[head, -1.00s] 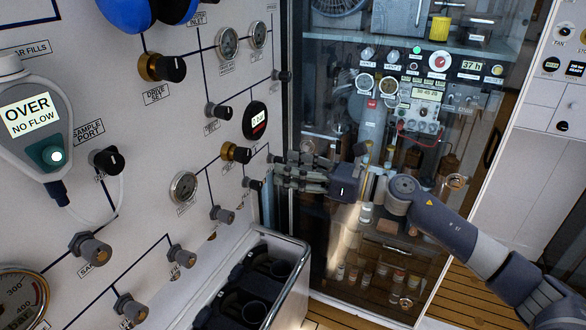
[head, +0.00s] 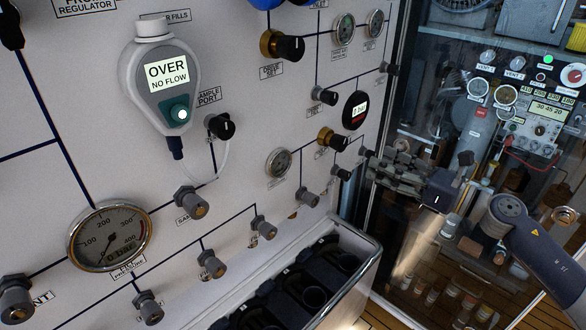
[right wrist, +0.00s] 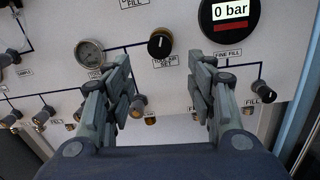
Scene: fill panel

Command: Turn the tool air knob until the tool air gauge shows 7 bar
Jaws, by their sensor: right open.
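The tool air knob (head: 332,140) is a black knob on a brass collar, set in the white panel. In the right wrist view the knob (right wrist: 160,43), labelled TOOL AIR SET, sits ahead of and between my fingers, apart from them. The round tool air gauge (head: 278,162) is to its left on the panel; it also shows in the right wrist view (right wrist: 90,53). Its reading is too small to make out. My right gripper (head: 374,168) is open and empty, to the right of the knob in the head view; its spread fingers (right wrist: 161,72) face the panel. My left gripper is not in view.
A round FINE FILL display (right wrist: 228,15) reads 0 bar. Several other knobs and valves, such as the drive set knob (head: 288,47), crowd the panel. A handheld detector (head: 162,80) reads OVER NO FLOW. A bin (head: 352,285) stands below; a glass-fronted cabinet (head: 415,110) is at right.

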